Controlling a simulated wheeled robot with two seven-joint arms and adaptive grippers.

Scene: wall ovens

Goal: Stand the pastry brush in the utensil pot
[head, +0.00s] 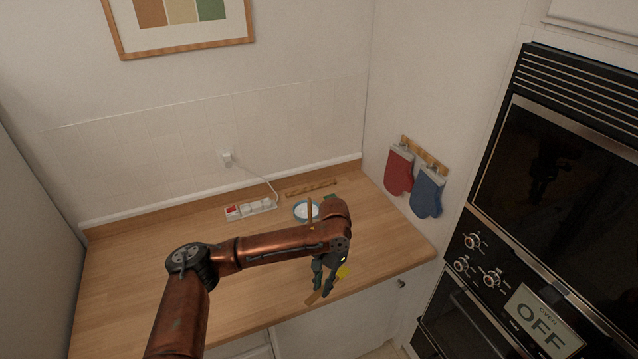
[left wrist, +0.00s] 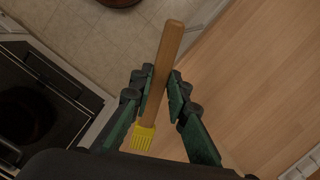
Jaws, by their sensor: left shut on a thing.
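The pastry brush has a wooden handle and yellow bristles. In the left wrist view, my left gripper (left wrist: 160,92) is shut on the brush handle (left wrist: 163,62), with the bristles (left wrist: 143,138) at the lower end. In the head view, my left gripper (head: 323,287) points down at the counter's front edge. The yellow bristles (head: 342,272) show to its right and the handle (head: 314,298) to its lower left, so the brush is tilted. A round blue-and-white vessel, seemingly the utensil pot (head: 298,213), stands behind my forearm, partly hidden. An upright wooden piece shows in front of it. My right gripper is not in view.
A power strip (head: 250,208) with a cable lies left of the pot. A wooden stick (head: 311,188) lies near the back wall. Red (head: 398,171) and blue (head: 427,193) mitts hang at right beside the ovens (head: 560,190). The left part of the counter (head: 130,265) is clear.

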